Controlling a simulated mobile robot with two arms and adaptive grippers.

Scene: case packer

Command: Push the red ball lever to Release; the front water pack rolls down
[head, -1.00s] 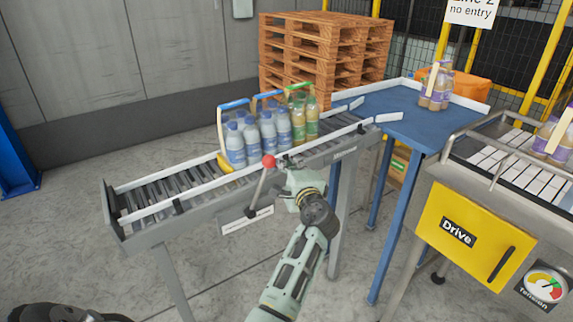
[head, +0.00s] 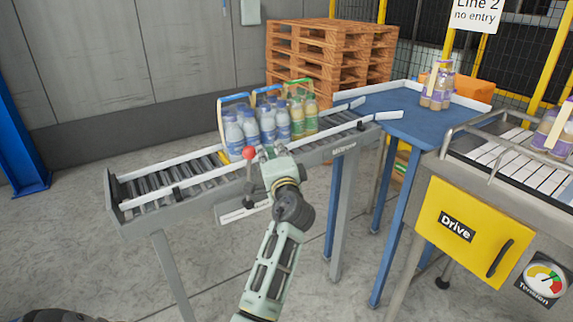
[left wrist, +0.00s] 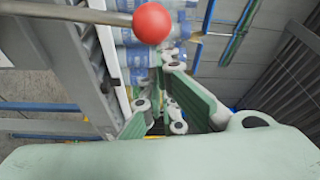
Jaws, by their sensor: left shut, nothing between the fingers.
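The red ball lever (head: 249,154) stands nearly upright on the near side rail of the roller conveyor (head: 150,190). The front water pack (head: 234,132), clear bottles with blue labels and a blue handle, stands on the rollers by a yellow strip (head: 223,158). My left gripper (head: 268,158) is shut and empty, just right of the ball. In the left wrist view the ball (left wrist: 153,22) and its metal rod lie beyond my closed fingers (left wrist: 162,88); whether they touch, I cannot tell. My right gripper is not in view.
Another blue-labelled pack (head: 271,120) and a green pack (head: 302,112) stand behind the front one. The rollers left of the front pack are clear. A blue table (head: 400,115) and a yellow Drive cabinet (head: 465,235) stand at right.

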